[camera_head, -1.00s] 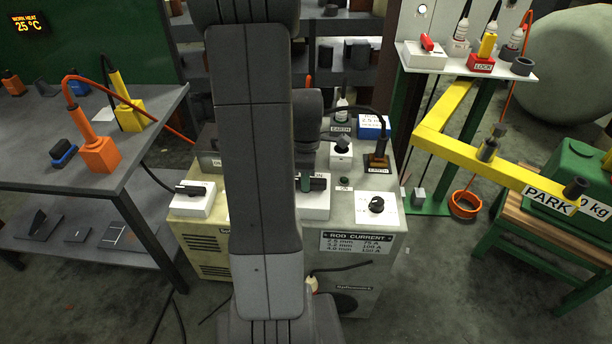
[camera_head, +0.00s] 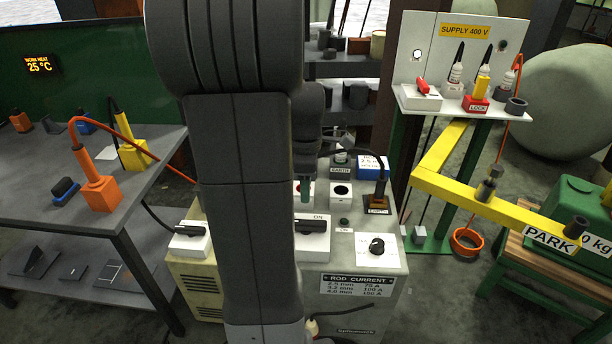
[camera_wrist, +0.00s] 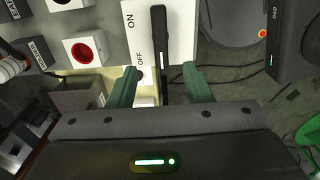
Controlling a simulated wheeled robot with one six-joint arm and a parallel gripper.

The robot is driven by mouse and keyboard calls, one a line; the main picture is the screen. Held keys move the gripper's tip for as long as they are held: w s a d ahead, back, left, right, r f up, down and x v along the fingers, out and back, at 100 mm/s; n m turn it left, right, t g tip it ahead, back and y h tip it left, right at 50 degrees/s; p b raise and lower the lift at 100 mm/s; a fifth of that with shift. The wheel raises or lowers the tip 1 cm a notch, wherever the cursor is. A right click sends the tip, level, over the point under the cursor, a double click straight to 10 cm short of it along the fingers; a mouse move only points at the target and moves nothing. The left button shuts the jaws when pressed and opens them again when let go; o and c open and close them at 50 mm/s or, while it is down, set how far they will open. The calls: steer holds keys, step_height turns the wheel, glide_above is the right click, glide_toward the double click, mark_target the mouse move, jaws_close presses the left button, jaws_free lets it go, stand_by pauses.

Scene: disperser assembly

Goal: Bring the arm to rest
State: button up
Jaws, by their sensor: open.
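My arm (camera_head: 240,190) runs down the middle of the head view and hides part of the grey machine (camera_head: 383,262). My gripper shows in the wrist view (camera_wrist: 160,87) with two green fingers spread apart and nothing between their tips. In the head view one green finger (camera_head: 306,187) shows past my arm, above the white ON/OFF switch box (camera_head: 313,248). In the wrist view the switch's black lever (camera_wrist: 160,40) lies beyond the gap between the fingers. I cannot tell the exact distance.
A grey table (camera_head: 140,205) with orange (camera_head: 101,194) and yellow (camera_head: 131,156) plugs stands at left. At right are a yellow bar (camera_head: 480,200) with a PARK label, a white shelf (camera_head: 450,106) and a green box (camera_head: 575,215). Sockets and a knob (camera_head: 377,246) sit on the machine.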

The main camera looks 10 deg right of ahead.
mark_target(306, 222)
step_height(306, 222, up, 2)
steer(key=shift+r, duration=0.15)
stand_by(0.4)
step_height(306, 222, down, 14)
steer(key=shift+b, duration=0.4)
stand_by(0.4)
